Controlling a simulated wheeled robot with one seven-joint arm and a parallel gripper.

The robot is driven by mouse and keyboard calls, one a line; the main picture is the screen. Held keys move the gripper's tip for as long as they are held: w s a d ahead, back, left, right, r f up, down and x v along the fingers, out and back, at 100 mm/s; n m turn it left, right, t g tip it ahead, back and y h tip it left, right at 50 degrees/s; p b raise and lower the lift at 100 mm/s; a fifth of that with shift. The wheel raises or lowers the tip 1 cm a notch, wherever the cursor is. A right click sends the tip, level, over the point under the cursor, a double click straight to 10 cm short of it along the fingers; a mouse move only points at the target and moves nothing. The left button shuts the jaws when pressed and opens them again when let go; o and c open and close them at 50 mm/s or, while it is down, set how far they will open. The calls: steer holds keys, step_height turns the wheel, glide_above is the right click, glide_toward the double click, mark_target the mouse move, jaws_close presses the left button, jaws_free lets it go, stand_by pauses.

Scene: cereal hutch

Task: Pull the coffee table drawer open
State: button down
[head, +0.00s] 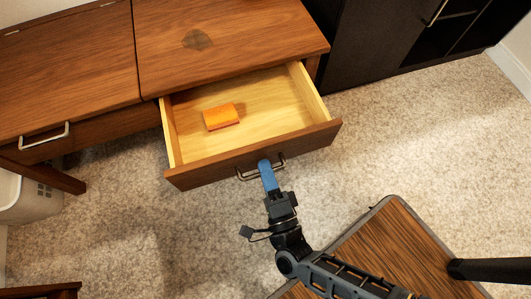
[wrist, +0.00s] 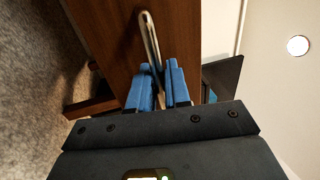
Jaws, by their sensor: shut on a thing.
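The coffee table (head: 230,35) is brown wood and stands at the top left of the head view. Its right drawer (head: 255,157) is pulled well out, showing a pale inside. An orange sponge-like block (head: 221,117) lies in it. The drawer's metal handle (head: 243,175) is on its front face and also shows in the wrist view (wrist: 150,40). My gripper (head: 266,168) has blue fingers and is at the handle. In the wrist view the handle runs between the fingers (wrist: 160,88), which are shut on it.
A left drawer with a pale handle (head: 44,137) is closed. A dark cabinet (head: 385,35) stands at the top right. A wood-topped piece (head: 395,250) is at the lower right, near my arm. Carpet (head: 130,220) lies clear in front of the drawer. A pale bin (head: 30,197) is at the left.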

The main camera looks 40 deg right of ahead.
steer(key=c, duration=1.3)
jaws_free()
steer(key=shift+s, duration=0.15)
steer(key=v, duration=0.7)
steer(key=shift+s+p, duration=0.3)
steer(key=shift+a+f, duration=0.15)
steer(key=s+d+r+n+g+y, duration=0.1)
steer(key=s+d+r+n+y, duration=0.2)
steer(key=r+n, duration=0.45)
steer(key=s+d+r+n+g+y, duration=0.1)
steer(key=s+d+r+n+g, duration=0.15)
steer(key=s+r+n, duration=0.4)
steer(key=s+d+r+n+g+y, duration=0.1)
steer(key=s+d+r+n+y, duration=0.15)
steer(key=r+n, duration=0.6)
step_height(320, 180, up, 33)
steer(key=d+p, duration=0.1)
steer(key=p, duration=2.9)
steer(key=shift+s+f+m, duration=0.2)
steer(key=shift+m, duration=0.25)
